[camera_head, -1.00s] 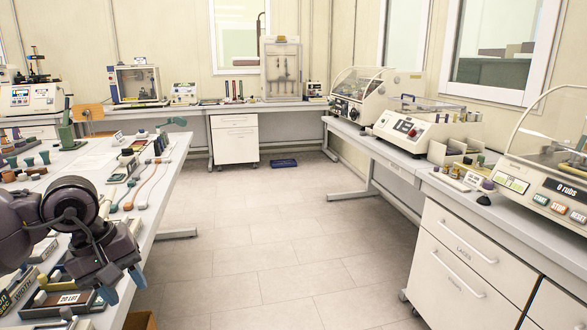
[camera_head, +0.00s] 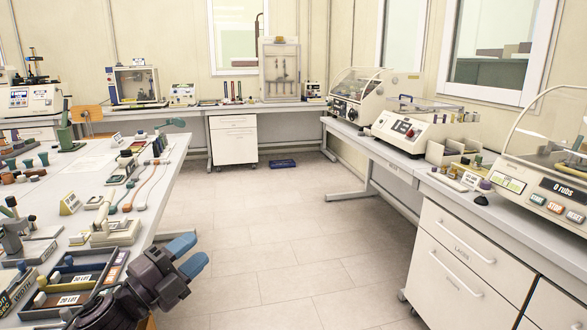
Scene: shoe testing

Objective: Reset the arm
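My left gripper (camera_head: 200,247) is at the lower left of the head view, by the front corner of the left bench (camera_head: 174,170). Its two blue fingertips point right and slightly up, with a gap between them, and nothing shows between them. My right gripper is not in view.
A dark tray (camera_head: 97,275) with a "20 LOT" card lies on the left bench beside my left arm. Several small tools and samples cover that bench. Test machines, including a white one (camera_head: 408,128), stand on the right bench. The floor (camera_head: 270,235) between the benches is clear.

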